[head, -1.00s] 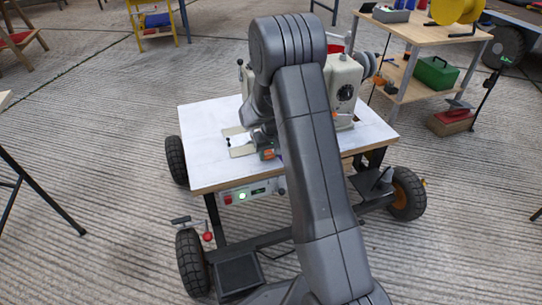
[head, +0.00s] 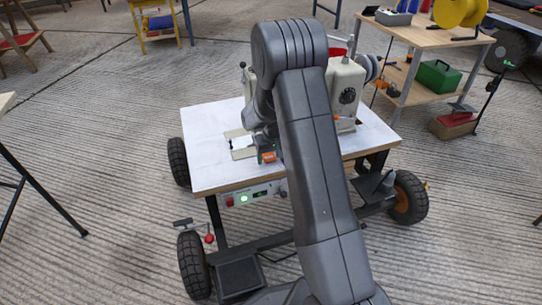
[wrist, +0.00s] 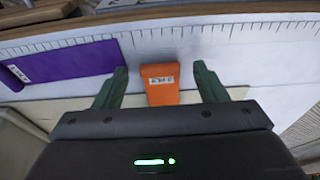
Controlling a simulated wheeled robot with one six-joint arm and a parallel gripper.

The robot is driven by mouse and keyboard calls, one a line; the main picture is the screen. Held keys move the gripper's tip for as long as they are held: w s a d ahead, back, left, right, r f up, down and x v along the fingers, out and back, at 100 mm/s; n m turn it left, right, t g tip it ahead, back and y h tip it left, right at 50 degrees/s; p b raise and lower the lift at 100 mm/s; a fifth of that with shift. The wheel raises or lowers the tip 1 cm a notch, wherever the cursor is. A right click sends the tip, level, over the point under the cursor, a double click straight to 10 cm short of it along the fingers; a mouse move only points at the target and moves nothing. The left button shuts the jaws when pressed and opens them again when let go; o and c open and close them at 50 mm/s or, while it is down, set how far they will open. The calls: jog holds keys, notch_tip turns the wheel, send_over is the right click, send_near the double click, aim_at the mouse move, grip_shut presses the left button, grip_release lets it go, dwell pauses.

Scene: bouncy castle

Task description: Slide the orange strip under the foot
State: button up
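The orange strip (wrist: 160,90) lies between the two green fingers of my gripper (wrist: 160,72) in the wrist view. It has a white label, and its lower part is hidden by the gripper body. The fingers are spread, with a gap on each side of the strip. In the head view a small orange patch (head: 269,157), apparently the strip, shows beside my arm at the table's front. The sewing machine (head: 345,93) stands on the white table (head: 212,140), partly hidden by my arm. Its foot is not visible in either view.
A purple strip (wrist: 65,66) with a label lies left of the fingers, near a ruler scale (wrist: 245,31) along the table edge. A control box with a green light (head: 243,198) hangs under the table front. Shelves (head: 425,40) stand behind to the right.

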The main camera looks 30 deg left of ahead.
jog(key=shift+r, duration=0.1)
jog(key=p+v, duration=0.4)
jog(key=v, duration=0.9)
jog(key=shift+r+p, duration=0.35)
jog(key=shift+d+f, duration=0.1)
jog(key=b+x, duration=0.5)
jog(key=x, duration=0.8)
jog(key=shift+f, duration=0.4)
jog(key=shift+s+d+r, duration=0.15)
jog(key=shift+s+d, duration=0.1)
jog(key=shift+s, duration=0.05)
